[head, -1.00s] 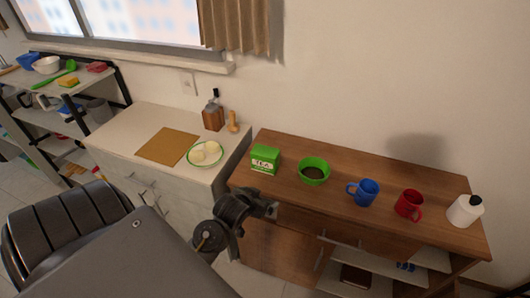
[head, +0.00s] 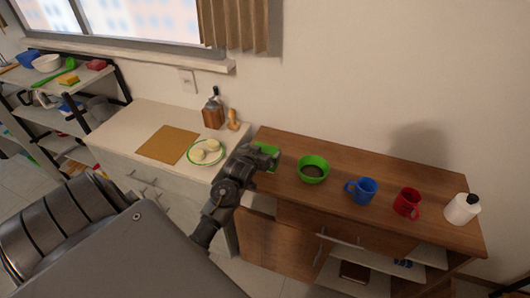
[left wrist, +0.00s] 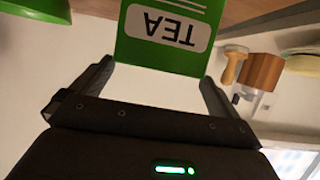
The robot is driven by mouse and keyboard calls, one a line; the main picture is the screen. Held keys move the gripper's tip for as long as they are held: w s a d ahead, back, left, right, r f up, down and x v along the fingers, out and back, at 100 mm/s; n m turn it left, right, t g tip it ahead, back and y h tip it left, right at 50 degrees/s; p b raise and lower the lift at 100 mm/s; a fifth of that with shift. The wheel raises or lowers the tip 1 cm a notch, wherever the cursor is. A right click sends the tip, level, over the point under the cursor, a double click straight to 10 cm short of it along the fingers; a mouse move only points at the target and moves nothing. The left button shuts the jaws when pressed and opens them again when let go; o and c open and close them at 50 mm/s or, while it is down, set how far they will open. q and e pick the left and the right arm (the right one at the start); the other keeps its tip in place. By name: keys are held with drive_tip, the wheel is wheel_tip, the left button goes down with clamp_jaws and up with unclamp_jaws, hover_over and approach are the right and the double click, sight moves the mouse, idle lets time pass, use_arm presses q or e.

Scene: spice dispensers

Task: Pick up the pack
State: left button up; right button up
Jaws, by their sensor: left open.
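The pack is a green tea box with a white label. In the head view only a small green part of the pack (head: 265,151) shows, on the left end of the wooden cabinet, with my left gripper (head: 268,160) in front of it. In the left wrist view the pack (left wrist: 166,52) appears upside down, just beyond and between the two open fingers of my left gripper (left wrist: 155,80). I cannot tell whether the fingers touch it. My right gripper is not in view.
On the wooden cabinet (head: 400,167), a green bowl (head: 313,170), blue mug (head: 362,190), red mug (head: 407,203) and white bottle (head: 461,209) stand right of the pack.

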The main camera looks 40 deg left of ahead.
sight(265, 150)
use_arm(q)
drive_tip(key=shift+w, duration=0.1)
drive_tip(key=p+x, duration=0.1)
drive_tip(key=x, duration=0.3)
drive_tip(key=shift+w+f+p, duration=0.1)
drive_tip(key=shift+f+p, duration=0.05)
drive_tip(key=shift+p, duration=0.25)
drive_tip(key=shift+w+f, duration=0.15)
drive_tip(key=shift+w, duration=0.1)
drive_tip(key=c, duration=0.9)
drive_tip(key=shift+o, duration=0.2)
